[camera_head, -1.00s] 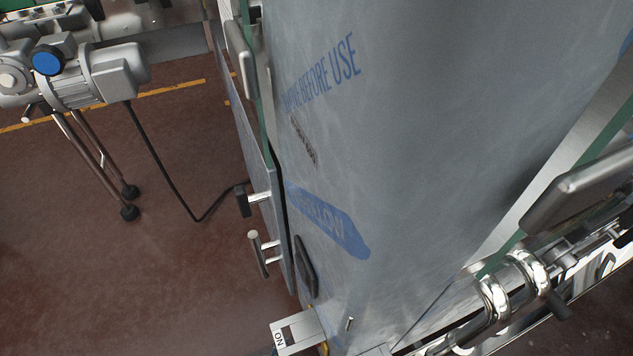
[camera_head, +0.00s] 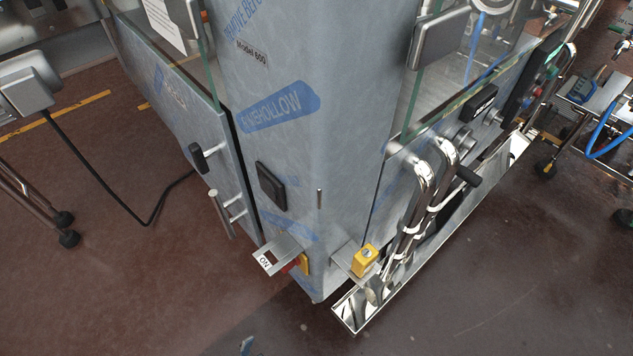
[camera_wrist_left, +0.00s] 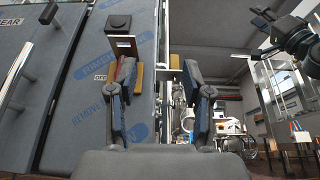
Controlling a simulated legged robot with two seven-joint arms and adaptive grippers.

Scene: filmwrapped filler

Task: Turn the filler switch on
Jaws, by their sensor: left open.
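The filler switch, red and yellow (camera_head: 304,264), sits low on the filler's front corner, beside a metal bracket with an "ON" label (camera_head: 265,262). In the left wrist view its red part (camera_wrist_left: 124,70) is partly behind my left gripper's left finger, near an "OFF" label (camera_wrist_left: 101,78). My left gripper (camera_wrist_left: 158,72) is open and empty, its fingers pointing at the corner; contact with the switch cannot be told. In the head view a small blue-grey tip (camera_head: 246,346) at the bottom edge may be this gripper. A dark jointed device (camera_wrist_left: 288,36) at upper right may be my right gripper.
A yellow box (camera_head: 365,259) on another bracket stands right of the corner. Shiny bent pipes (camera_head: 425,195) and a metal tray edge (camera_head: 350,318) lie further right. Door handles (camera_head: 222,212) jut out at left. The brown floor in front is clear.

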